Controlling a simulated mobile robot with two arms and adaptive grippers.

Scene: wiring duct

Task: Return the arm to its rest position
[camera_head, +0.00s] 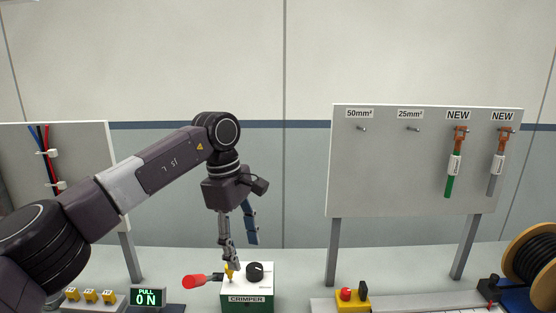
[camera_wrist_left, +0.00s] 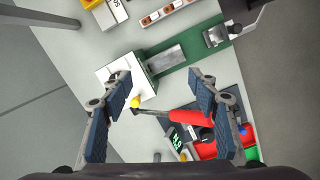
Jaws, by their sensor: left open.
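My left arm (camera_head: 150,172) comes in from the left in the head view and bends down at the wrist. My left gripper (camera_head: 243,252) points down above and behind the crimper (camera_head: 248,296), a green and white box with a black knob. In the left wrist view the gripper (camera_wrist_left: 161,100) has its two blue-padded fingers spread wide with nothing held. The crimper's white body (camera_wrist_left: 125,72) and its red handle (camera_wrist_left: 190,116) show between and beyond the fingers. I cannot tell whether a fingertip touches the crimper. My right gripper is in neither view.
A display reading "PULL 0 N" (camera_head: 147,297) stands left of the crimper. A pegboard (camera_head: 400,185) at the right holds two cables marked NEW. A red-button box (camera_head: 352,298) and a cable spool (camera_head: 532,262) stand at the right. A left panel (camera_head: 90,150) carries clipped wires.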

